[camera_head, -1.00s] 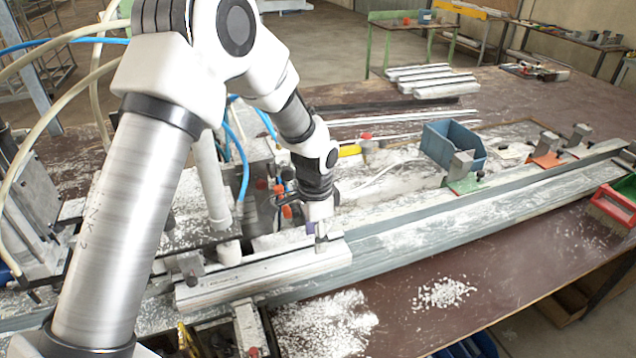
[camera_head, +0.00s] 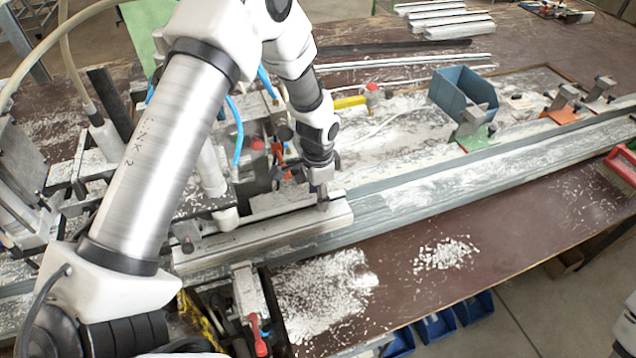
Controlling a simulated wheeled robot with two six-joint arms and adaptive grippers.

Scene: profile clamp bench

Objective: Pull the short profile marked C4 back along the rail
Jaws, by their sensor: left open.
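A short white profile (camera_head: 268,240) lies along the grey rail (camera_head: 420,208), on the rail's left part. I cannot read a C4 mark on it. My left arm comes in from the left, and my left gripper (camera_head: 322,201) points down at the right end of the short profile. The gripper is open, and its fingertips are at the profile's top; whether they touch it I cannot tell. The arm and gripper hide part of the clamps behind. My right gripper is not in view.
A red brush (camera_head: 622,165) lies at the right edge. A red-handled clamp (camera_head: 250,300) stands in front.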

